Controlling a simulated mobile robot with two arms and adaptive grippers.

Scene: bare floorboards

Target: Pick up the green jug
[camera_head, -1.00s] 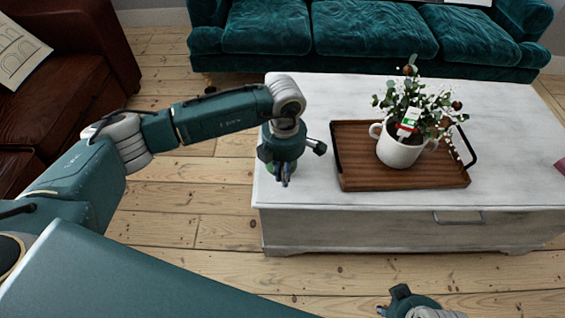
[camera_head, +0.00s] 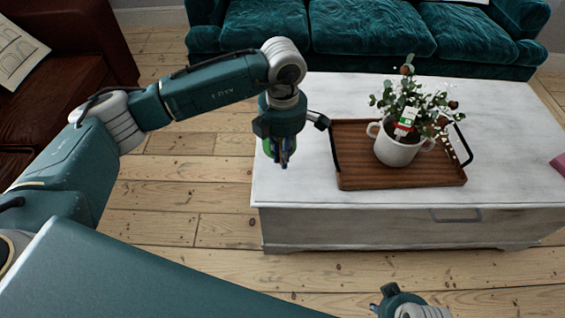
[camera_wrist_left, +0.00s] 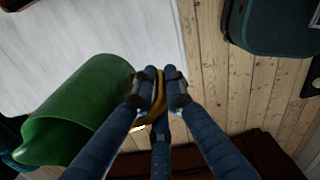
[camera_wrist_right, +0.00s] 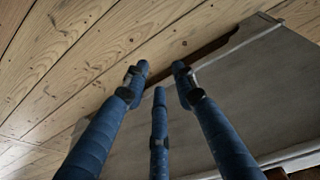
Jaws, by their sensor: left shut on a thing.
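The green jug (camera_wrist_left: 80,112) fills the left part of the left wrist view, with a yellowish handle (camera_wrist_left: 155,108) between the fingers. My left gripper (camera_wrist_left: 160,92) is shut on that handle. In the head view only a green sliver of the jug (camera_head: 267,147) shows, mostly hidden behind my left gripper (camera_head: 284,158) over the table's left end. The jug appears held above the tabletop. My right gripper (camera_wrist_right: 159,80) is open and empty, low by the table's near side; part of it shows at the bottom of the head view (camera_head: 378,300).
The white table (camera_head: 300,185) carries a brown wooden tray (camera_head: 350,170) to the right of the left gripper. On the tray stands a white pot (camera_head: 395,152) with a leafy plant. A teal sofa (camera_head: 370,35) is behind, a dark red leather seat (camera_head: 60,80) at left.

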